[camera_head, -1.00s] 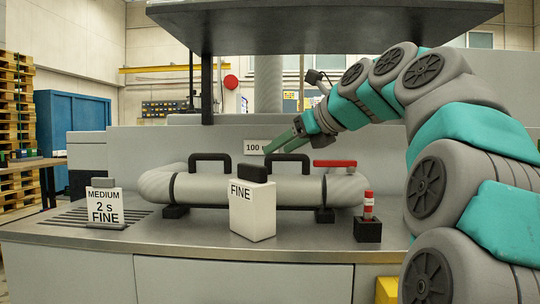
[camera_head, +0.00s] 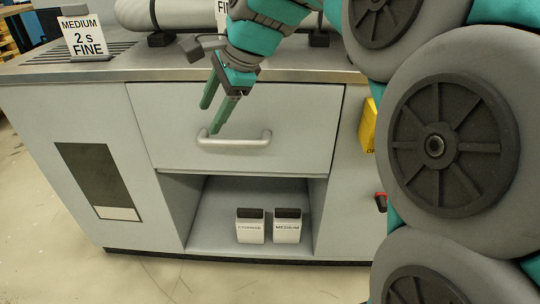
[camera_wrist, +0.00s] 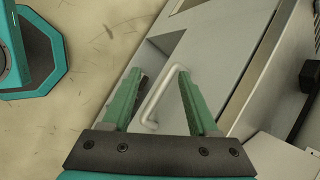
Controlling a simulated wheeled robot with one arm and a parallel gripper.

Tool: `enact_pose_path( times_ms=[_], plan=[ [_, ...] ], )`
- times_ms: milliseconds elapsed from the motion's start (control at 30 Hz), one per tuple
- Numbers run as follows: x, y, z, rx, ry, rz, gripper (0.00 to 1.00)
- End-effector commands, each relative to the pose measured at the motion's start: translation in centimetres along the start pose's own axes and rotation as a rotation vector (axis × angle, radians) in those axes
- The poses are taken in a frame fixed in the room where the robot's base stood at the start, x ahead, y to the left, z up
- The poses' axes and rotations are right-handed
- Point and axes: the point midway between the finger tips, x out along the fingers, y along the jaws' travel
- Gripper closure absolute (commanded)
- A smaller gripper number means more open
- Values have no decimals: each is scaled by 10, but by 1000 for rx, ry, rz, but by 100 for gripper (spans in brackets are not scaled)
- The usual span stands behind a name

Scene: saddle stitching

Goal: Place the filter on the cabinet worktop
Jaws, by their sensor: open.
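A white filter (camera_head: 222,7) lettered "FI..." stands on the cabinet worktop (camera_head: 130,66) at the top edge of the head view, mostly hidden by my arm. Two more white filters with dark tops stand in the open lower compartment: one with small unclear lettering (camera_head: 250,231) and one marked MEDIUM (camera_head: 287,231). My gripper (camera_head: 212,119) is open and empty, in front of the shut drawer (camera_head: 290,115), close to its pale handle (camera_head: 235,141). In the wrist view the handle (camera_wrist: 158,98) shows between the green fingers. I cannot tell whether they touch it.
A sign (camera_head: 84,38) reading MEDIUM 2 s FINE stands at the worktop's left. A grey cylinder (camera_head: 175,14) lies on supports behind. The floor (camera_head: 40,230) in front is clear.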

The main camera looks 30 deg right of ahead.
Motion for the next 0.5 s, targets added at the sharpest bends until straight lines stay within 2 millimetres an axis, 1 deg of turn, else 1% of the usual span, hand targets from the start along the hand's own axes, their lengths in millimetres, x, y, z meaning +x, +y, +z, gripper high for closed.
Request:
enact_pose_path(
  times_ms=[33, 67, 100, 167, 200, 267, 300, 367, 400, 500],
  plan=[
    [20, 31, 8, -135, 7, 71, 40],
    [29, 48, 10, -220, 11, 107, 40],
    [42, 72, 12, -334, 11, 163, 40],
    [59, 110, 13, -504, 5, 248, 40],
    [68, 134, 12, -619, -4, 300, 40],
    [79, 172, 10, -788, -28, 381, 40],
    [86, 197, 7, -895, -50, 436, 40],
    [93, 231, 2, -1046, -85, 507, 40],
    [96, 250, -2, -1136, -109, 548, 40],
    [100, 290, -12, -1316, -171, 634, 40]
  ],
)
